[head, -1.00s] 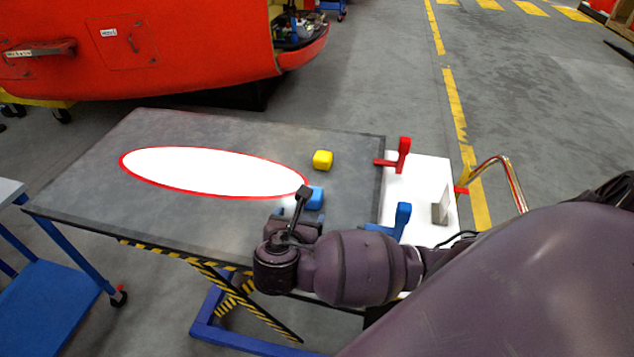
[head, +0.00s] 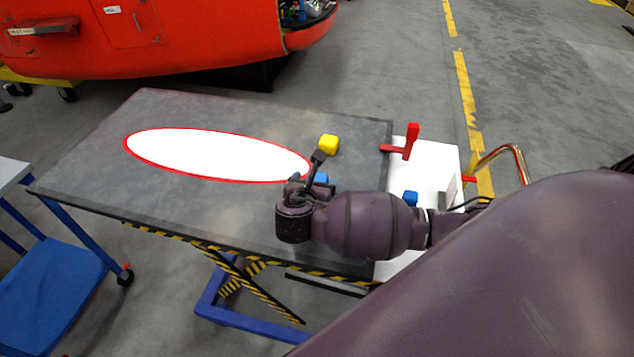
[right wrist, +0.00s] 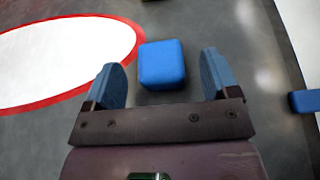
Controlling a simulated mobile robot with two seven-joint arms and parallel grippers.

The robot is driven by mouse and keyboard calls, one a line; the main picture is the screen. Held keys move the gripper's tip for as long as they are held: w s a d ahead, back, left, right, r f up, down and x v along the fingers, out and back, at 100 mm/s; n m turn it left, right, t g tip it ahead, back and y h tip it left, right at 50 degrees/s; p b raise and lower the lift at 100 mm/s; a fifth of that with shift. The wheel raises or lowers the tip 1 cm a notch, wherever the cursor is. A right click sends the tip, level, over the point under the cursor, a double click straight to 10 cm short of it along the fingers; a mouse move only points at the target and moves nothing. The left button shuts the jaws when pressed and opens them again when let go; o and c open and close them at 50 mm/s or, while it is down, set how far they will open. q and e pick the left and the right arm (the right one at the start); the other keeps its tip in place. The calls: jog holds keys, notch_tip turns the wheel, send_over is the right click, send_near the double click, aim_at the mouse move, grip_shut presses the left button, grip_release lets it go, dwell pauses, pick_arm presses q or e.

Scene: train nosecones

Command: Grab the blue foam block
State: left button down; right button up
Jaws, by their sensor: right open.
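The blue foam block (head: 321,179) lies on the dark grey table top, by the right end of the white oval, partly hidden by my right gripper (head: 312,172) in the head view. In the right wrist view the block (right wrist: 162,64) shows whole. My right gripper (right wrist: 162,72) is open there, with one blue-padded finger on each side of the block and a gap on both sides. Nothing is held. Whether the fingers are down at the block's height is hard to tell. My left gripper is not in view.
A yellow block (head: 328,144) lies just beyond the blue one. A red-rimmed white oval (head: 215,155) covers the table's middle. A white board (head: 428,160) at the right carries a red piece (head: 411,142) and a blue piece (head: 410,198), partly hidden by my arm.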

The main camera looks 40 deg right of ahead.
aim_at(318, 176)
jog(key=shift+x, duration=1.65)
jog(key=c, duration=1)
